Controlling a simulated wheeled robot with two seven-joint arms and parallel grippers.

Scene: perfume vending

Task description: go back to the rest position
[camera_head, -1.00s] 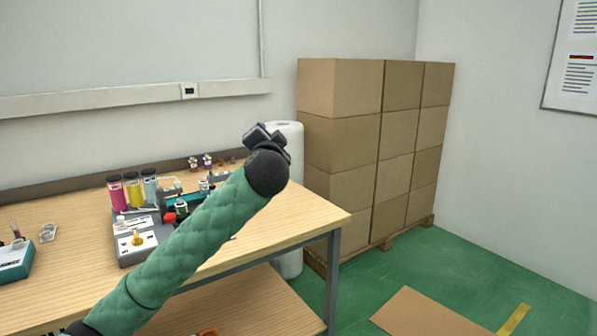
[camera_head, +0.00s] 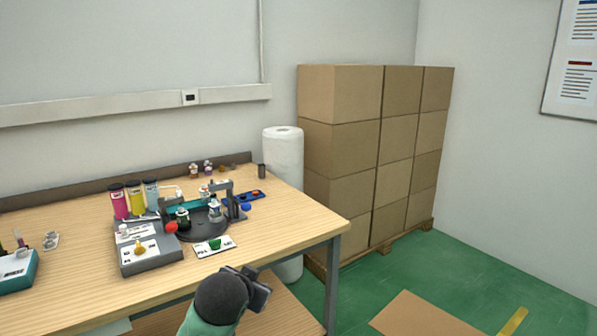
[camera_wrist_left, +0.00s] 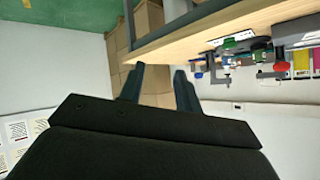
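My left arm, in a green sleeve, comes in at the bottom of the head view. Its dark gripper (camera_head: 257,290) is in front of the wooden table (camera_head: 285,225), below the tabletop's front edge in the picture. In the left wrist view, which shows the room upside down, the two fingers of the left gripper (camera_wrist_left: 158,82) stand apart with nothing between them. My right gripper is not in view.
Stacked cartons (camera_head: 340,150) stand right. The green floor (camera_head: 470,265) has a flat cardboard sheet (camera_head: 425,315).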

